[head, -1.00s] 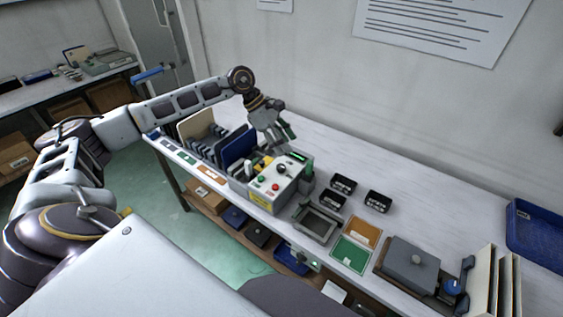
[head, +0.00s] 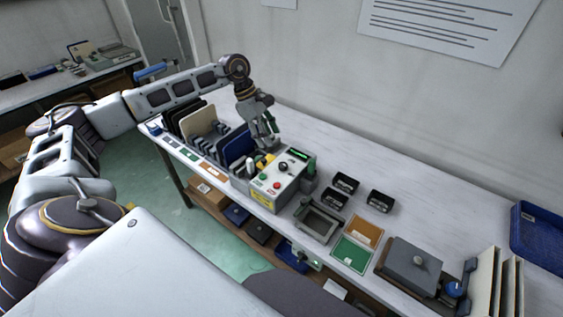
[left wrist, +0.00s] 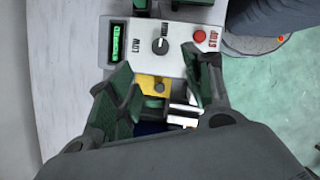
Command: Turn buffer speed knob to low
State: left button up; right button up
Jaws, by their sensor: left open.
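The grey control box (head: 290,190) stands on the bench, with a green display, buttons and a knob on its top panel. In the left wrist view, the dark round speed knob (left wrist: 160,46) carries a light pointer mark aimed toward the top of the picture, at a label too small to read. The word LOW (left wrist: 136,46) is left of the knob. My left gripper (head: 265,142) is open and empty above the back left of the box. In the left wrist view its fingers (left wrist: 163,80) are spread below the knob, apart from it. My right gripper is not in view.
A red STOP button (left wrist: 199,36) is close to one finger. A rack with upright panels (head: 205,135) stands left of the box. Small black bins (head: 345,184) and a grey tray frame (head: 317,222) are on its right. The bench behind is clear.

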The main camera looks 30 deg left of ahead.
aim_at(283, 164)
pick_arm(q)
jog(key=p+x, duration=0.1)
jog(key=x, duration=0.9)
jog(key=shift+d+f, duration=0.15)
jog(key=shift+f, duration=0.05)
jog(key=shift+w+d+f+p, duration=0.1)
jog(key=shift+d+f+p, duration=0.2)
jog(key=shift+f, duration=0.6)
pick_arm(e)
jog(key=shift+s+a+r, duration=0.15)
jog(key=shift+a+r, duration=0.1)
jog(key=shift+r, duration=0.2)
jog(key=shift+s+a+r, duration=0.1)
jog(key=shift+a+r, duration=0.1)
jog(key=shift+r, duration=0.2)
pick_arm(q)
jog(key=c, duration=0.9)
jog(key=shift+c, duration=0.5)
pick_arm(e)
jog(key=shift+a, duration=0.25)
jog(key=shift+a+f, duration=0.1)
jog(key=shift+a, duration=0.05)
